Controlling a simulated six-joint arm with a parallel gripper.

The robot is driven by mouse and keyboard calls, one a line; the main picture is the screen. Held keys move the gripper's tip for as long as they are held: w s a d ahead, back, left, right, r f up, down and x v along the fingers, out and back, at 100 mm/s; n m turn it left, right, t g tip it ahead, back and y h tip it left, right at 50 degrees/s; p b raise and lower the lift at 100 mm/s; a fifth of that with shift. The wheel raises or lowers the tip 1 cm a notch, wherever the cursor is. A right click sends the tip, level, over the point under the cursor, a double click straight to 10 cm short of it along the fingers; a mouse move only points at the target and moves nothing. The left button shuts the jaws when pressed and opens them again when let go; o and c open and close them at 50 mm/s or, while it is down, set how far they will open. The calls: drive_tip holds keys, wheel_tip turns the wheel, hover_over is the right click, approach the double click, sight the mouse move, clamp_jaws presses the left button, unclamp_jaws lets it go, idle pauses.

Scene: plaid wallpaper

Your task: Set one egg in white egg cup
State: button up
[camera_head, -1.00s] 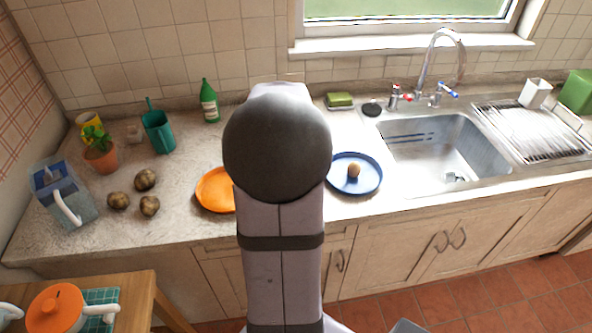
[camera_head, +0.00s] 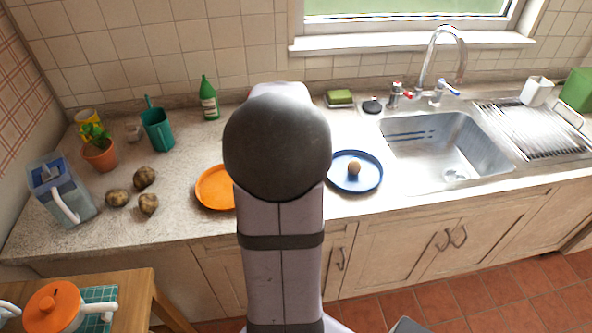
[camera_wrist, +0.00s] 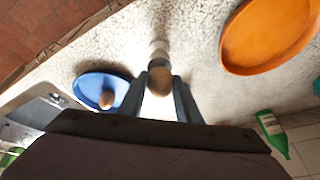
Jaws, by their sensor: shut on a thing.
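My gripper (camera_wrist: 160,97) shows in the wrist view, its two fingers shut on a brown egg (camera_wrist: 160,82). A small pale, stemmed thing, apparently the white egg cup (camera_wrist: 159,48), stands on the counter just beyond the egg in that view. The egg partly overlaps it in the picture, and I cannot tell whether they touch. In the head view my arm hides my gripper, the held egg and this cup. Another brown egg (camera_head: 354,168) lies on a blue plate (camera_head: 372,183), right of my arm; it also shows in the wrist view (camera_wrist: 106,99).
An orange plate (camera_head: 214,190) is left of my arm. A green bottle (camera_head: 209,99) stands behind; the sink (camera_head: 440,150) is right.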

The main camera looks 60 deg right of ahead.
drive_tip(key=shift+f+b, duration=0.6)
drive_tip(key=shift+f, duration=0.15)
idle(0.3)
drive_tip(key=o, duration=0.8)
drive_tip(key=shift+c, duration=0.2)
drive_tip(key=shift+r, duration=0.15)
drive_tip(key=b+v, duration=0.1)
drive_tip(key=v, duration=0.6)
drive_tip(key=shift+a, duration=0.1)
